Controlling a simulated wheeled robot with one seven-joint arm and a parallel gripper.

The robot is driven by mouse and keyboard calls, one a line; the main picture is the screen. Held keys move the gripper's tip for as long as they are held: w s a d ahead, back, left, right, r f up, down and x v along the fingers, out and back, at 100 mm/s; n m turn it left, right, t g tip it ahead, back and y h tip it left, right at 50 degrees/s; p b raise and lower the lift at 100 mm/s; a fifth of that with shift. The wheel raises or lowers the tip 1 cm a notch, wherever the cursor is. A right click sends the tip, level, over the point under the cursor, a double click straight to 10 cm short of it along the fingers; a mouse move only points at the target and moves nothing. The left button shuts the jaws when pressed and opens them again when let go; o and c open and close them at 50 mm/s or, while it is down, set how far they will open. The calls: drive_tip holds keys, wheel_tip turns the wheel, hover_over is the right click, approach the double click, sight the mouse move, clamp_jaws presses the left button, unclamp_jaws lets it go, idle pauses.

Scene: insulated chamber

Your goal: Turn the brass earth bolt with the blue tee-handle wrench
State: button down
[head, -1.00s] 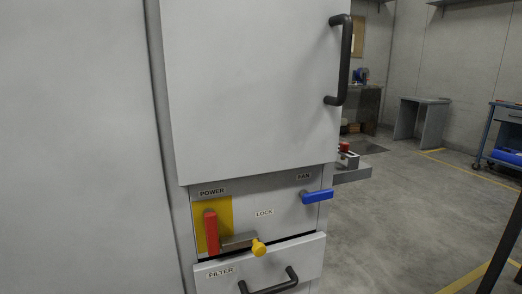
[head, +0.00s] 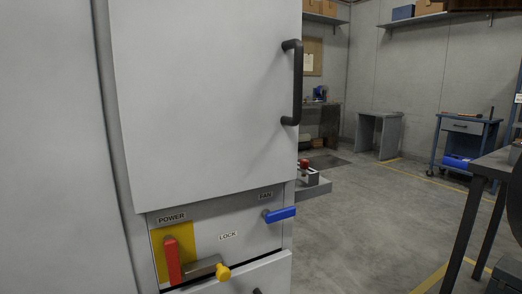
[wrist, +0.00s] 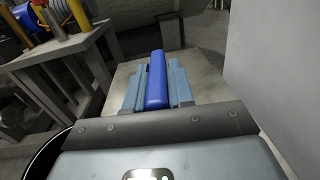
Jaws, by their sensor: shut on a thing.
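In the wrist view my gripper (wrist: 156,92) is shut on a blue bar, which looks like the handle of the blue tee-handle wrench (wrist: 156,66). The bar lies lengthwise between the two light-blue fingers and sticks out past their tips. The rest of the wrench is hidden. I cannot make out the brass earth bolt in either view. My gripper does not show in the head view.
A grey cabinet (head: 205,100) with a black door handle (head: 297,85), red power lever (head: 173,262), yellow lock knob (head: 223,273) and blue fan lever (head: 280,214) fills the left. A dark table (head: 490,165) stands right. In the wrist view, a pale panel (wrist: 275,70) is close at right.

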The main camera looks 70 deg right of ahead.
drive_tip(key=shift+r+p, duration=2.5)
drive_tip(key=shift+r, duration=0.05)
